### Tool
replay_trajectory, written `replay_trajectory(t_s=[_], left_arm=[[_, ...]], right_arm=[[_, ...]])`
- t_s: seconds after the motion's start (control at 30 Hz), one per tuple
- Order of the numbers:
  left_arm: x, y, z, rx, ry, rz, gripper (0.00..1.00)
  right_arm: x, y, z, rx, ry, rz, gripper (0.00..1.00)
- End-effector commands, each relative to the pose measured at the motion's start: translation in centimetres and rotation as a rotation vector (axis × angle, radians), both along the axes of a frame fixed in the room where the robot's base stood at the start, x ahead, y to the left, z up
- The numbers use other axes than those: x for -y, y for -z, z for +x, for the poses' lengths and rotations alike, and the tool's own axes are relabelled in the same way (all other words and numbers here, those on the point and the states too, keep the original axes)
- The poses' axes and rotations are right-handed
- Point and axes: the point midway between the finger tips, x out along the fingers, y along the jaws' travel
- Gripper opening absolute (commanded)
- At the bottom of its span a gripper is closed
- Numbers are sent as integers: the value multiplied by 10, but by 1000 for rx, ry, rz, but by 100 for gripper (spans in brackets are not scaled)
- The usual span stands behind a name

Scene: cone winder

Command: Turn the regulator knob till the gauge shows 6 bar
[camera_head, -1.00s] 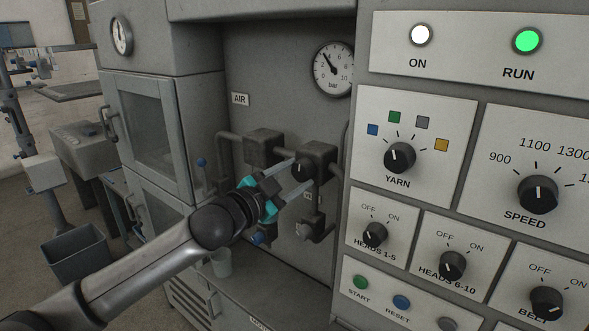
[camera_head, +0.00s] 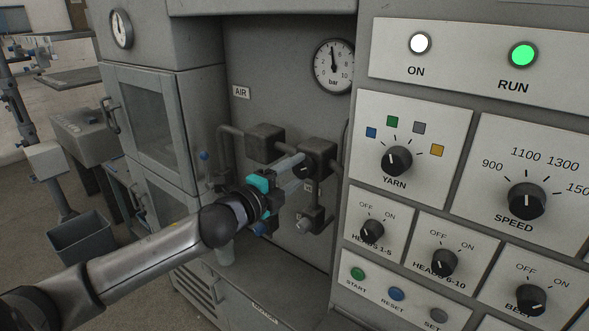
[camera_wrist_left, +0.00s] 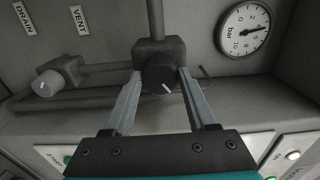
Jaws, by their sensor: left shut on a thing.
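The regulator knob (camera_wrist_left: 158,79) is black with a white mark, on a dark block of the air piping. My left gripper (camera_head: 299,166) reaches it from the front left and is shut on the knob, one finger on each side. In the head view the fingers partly hide the knob. The round white gauge (camera_head: 334,66) marked bar is on the back panel above. Its needle points almost straight up, around 4 to 5; the exact value is too small to read. The gauge also shows, turned, in the left wrist view (camera_wrist_left: 244,29). My right gripper is not in view.
A control panel (camera_head: 455,135) with several knobs and lit ON and RUN lamps stands close on the right. A second dark block (camera_head: 264,143) and a lower valve (camera_head: 305,222) sit beside the regulator. A cabinet (camera_head: 160,120) is at left.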

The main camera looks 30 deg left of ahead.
Motion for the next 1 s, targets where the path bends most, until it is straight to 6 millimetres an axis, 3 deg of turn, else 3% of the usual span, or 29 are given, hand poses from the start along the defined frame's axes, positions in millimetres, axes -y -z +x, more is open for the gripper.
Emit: replay_trajectory(t_s=[0.33, 0.93, 0.97, 1.0], left_arm=[[0, -1, 0, 14, 0, 162, 2], [0, -1, 0, 18, 0, 197, 2], [0, -1, 0, 18, 0, 197, 60], [0, -1, 0, 18, 0, 197, 64]], right_arm=[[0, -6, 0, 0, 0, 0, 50], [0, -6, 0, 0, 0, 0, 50], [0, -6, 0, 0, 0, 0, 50], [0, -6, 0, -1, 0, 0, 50]])
